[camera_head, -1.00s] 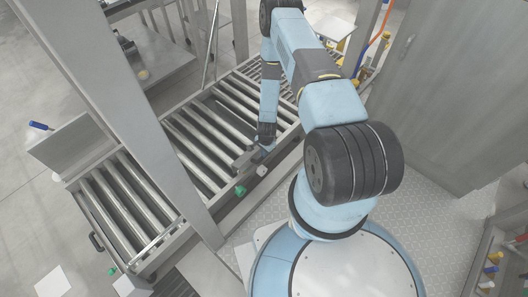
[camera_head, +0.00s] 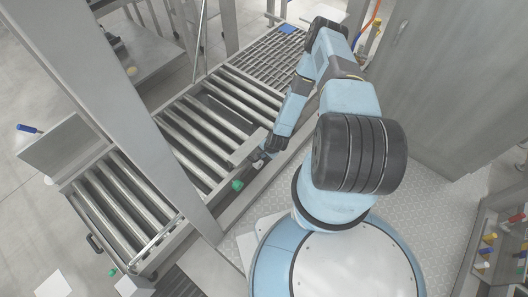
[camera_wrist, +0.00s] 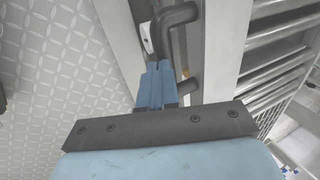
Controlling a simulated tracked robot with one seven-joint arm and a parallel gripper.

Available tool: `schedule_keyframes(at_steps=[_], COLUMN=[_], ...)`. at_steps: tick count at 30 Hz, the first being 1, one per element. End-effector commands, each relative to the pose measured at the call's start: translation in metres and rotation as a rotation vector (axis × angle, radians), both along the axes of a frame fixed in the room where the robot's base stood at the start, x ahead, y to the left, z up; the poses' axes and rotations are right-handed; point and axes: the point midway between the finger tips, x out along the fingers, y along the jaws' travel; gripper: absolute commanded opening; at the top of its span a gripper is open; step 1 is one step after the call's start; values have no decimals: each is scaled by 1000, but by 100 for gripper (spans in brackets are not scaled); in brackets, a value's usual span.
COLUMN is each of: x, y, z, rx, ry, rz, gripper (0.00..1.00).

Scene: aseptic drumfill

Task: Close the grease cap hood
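I cannot clearly pick out the grease cap hood. A grey box-like block (camera_head: 248,148) at the conveyor's near rail may be it. My gripper (camera_head: 262,155) is low beside that block's right end, its fingers mostly hidden in the head view. In the wrist view my gripper's blue fingers (camera_wrist: 157,68) lie side by side and look shut, with nothing visible between them. A dark bent handle (camera_wrist: 178,18) stands just beyond and to the right of the fingertips. A small white piece (camera_wrist: 146,38) is beside the handle. Contact with the handle cannot be told.
The roller conveyor (camera_head: 183,150) runs diagonally, with a green knob (camera_head: 237,185) on its near side. A grey upright post (camera_head: 150,135) crosses in front of it. A tall grey cabinet (camera_head: 440,90) stands at right. Patterned floor (camera_wrist: 50,70) is clear beside the rail.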

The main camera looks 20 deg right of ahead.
Motion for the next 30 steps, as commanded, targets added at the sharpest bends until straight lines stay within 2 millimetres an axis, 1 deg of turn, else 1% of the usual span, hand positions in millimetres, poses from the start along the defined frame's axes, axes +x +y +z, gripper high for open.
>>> schedule_keyframes(at_steps=[4, 11, 14, 17, 20, 30], x=[-2, -1, -3, -6, -12, -42], y=[-1, -1, -2, -5, -9, -29], z=[-8, -6, -2, 7, 21, 77], rx=[0, -1, -1, -1, 0, 0], ry=[1, 2, 2, 2, 2, 2], rz=[0, 1, 1, 2, 4, 5], gripper=[0, 0, 0, 0, 0, 0])
